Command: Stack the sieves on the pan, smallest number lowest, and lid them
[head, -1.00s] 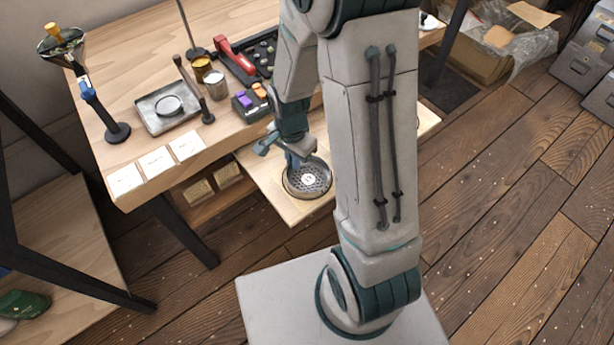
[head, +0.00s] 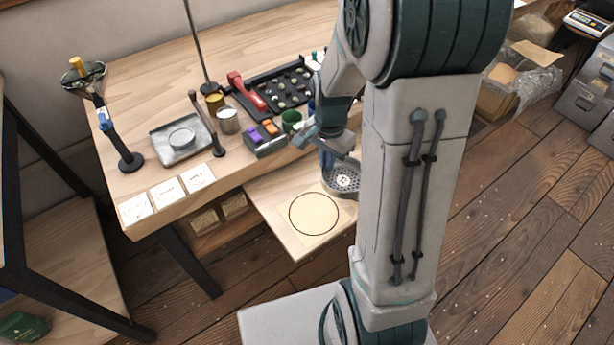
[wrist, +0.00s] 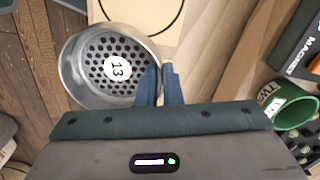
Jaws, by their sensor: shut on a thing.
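A metal sieve (head: 343,181) with a perforated bottom is held by its rim in my gripper (head: 327,160). In the wrist view the same sieve (wrist: 92,72) shows a white label reading 13, and the blue fingers of my gripper (wrist: 160,85) are shut on its wall. The sieve is over the right part of the pull-out board (head: 268,200), beside an empty black ring outline (head: 313,213). My arm hides part of the sieve in the head view. I cannot make out the pan, other sieves or a lid for certain.
A grey tray (head: 165,152) with a round piece lies on the bench, with white cards (head: 168,190) in front. A gold tin, a metal cup (head: 228,121), a block with coloured pieces (head: 265,138) and a green mug (wrist: 291,106) stand near the board. The ring outline is clear.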

